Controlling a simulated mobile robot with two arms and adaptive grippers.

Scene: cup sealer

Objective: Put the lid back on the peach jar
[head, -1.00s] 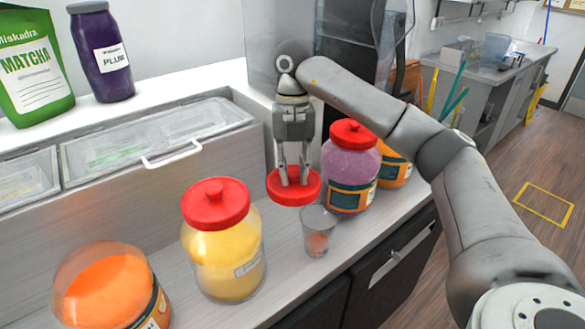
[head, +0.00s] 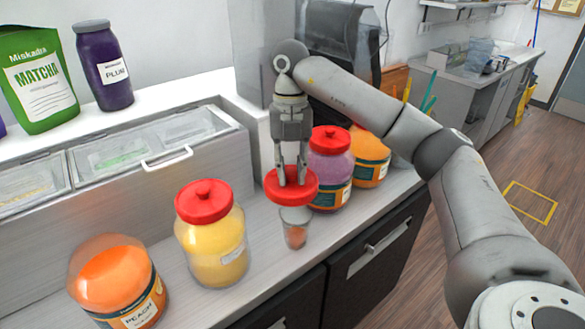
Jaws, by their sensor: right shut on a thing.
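The peach jar (head: 117,278) stands at the front left of the counter, without a lid. It holds orange contents, and its label reads PEACH. My right gripper (head: 292,182) points down and is shut on a red lid (head: 291,193). It holds the lid level in the air. In the picture the lid's lower edge overlaps the top of a small clear cup (head: 295,228) with something orange-red in it. I cannot tell the height of the gap. My left gripper is out of view.
A yellow jar with a red lid (head: 212,240) stands between the peach jar and the cup. A purple jar with a red lid (head: 331,170) and an orange jar (head: 370,160) stand behind the cup. A bin unit with a handle (head: 167,158) lines the back.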

